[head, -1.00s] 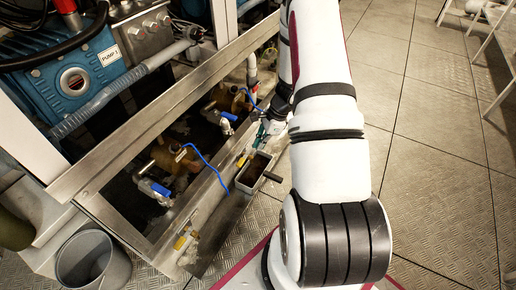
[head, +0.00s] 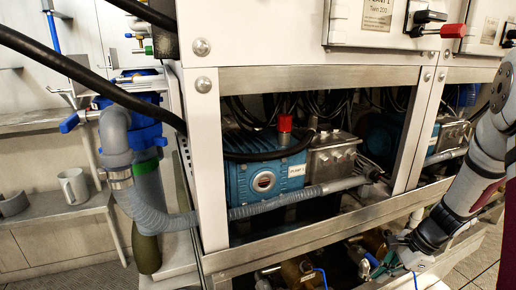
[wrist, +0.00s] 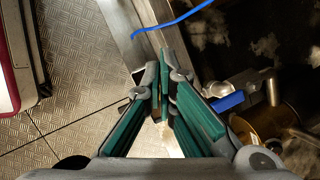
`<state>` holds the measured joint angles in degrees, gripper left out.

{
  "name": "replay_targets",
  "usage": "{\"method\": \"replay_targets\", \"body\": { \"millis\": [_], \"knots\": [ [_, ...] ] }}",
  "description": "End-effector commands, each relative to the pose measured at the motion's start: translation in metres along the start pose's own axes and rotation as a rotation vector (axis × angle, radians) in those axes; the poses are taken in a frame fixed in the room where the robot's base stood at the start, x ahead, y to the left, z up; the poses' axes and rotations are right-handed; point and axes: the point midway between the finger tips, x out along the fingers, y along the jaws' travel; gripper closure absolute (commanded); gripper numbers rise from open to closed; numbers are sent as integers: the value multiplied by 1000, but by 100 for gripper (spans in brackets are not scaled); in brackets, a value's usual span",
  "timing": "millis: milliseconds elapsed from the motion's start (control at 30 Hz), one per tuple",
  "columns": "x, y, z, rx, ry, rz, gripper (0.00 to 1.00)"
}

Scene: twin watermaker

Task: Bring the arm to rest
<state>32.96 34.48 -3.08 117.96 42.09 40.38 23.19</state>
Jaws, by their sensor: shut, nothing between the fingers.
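My arm (head: 485,165) comes in at the right edge of the head view and reaches down to the frame's lower front. My gripper (head: 372,265) shows small and partly dark at its end, near the pipework at the bottom. In the wrist view my gripper (wrist: 163,85) has its green-padded fingers drawn together at the tips, with nothing held. A blue-handled valve (wrist: 228,101) is right of the fingers, and a thin blue cable (wrist: 175,20) lies beyond them.
The blue pump (head: 262,178) sits inside the metal frame (head: 330,240). A grey hose (head: 160,215) hangs at left by a shelf with a mug (head: 73,187). Brass fittings (wrist: 268,122) are close right of my gripper. Open tiled floor (wrist: 85,60) is to its left.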

Motion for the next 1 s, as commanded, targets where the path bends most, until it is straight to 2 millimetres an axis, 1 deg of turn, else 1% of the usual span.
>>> {"method": "replay_targets", "body": {
  "millis": [33, 67, 100, 167, 200, 267, 300, 367, 400, 467, 500, 567, 600, 733, 833, 900, 1000],
  "knots": [
    [-17, -2, 24, -81, -2, 4, 100],
    [-25, -1, 37, -125, -6, 10, 100],
    [-36, 1, 54, -184, -9, 17, 100],
    [-51, 7, 79, -272, -13, 31, 100],
    [-61, 11, 94, -330, -15, 41, 100],
    [-75, 20, 117, -418, -16, 57, 100],
    [-84, 27, 131, -475, -17, 68, 100],
    [-97, 38, 151, -560, -16, 85, 100],
    [-105, 48, 164, -615, -14, 99, 100],
    [-117, 62, 182, -699, -10, 118, 100],
    [-125, 72, 192, -753, -5, 131, 100],
    [-135, 88, 206, -834, 1, 153, 100],
    [-142, 100, 215, -886, 7, 167, 100],
    [-162, 139, 237, -1052, 31, 217, 100],
    [-175, 170, 247, -1175, 55, 257, 100],
    [-183, 192, 251, -1256, 75, 287, 100],
    [-191, 219, 253, -1354, 103, 325, 100]
  ]
}}
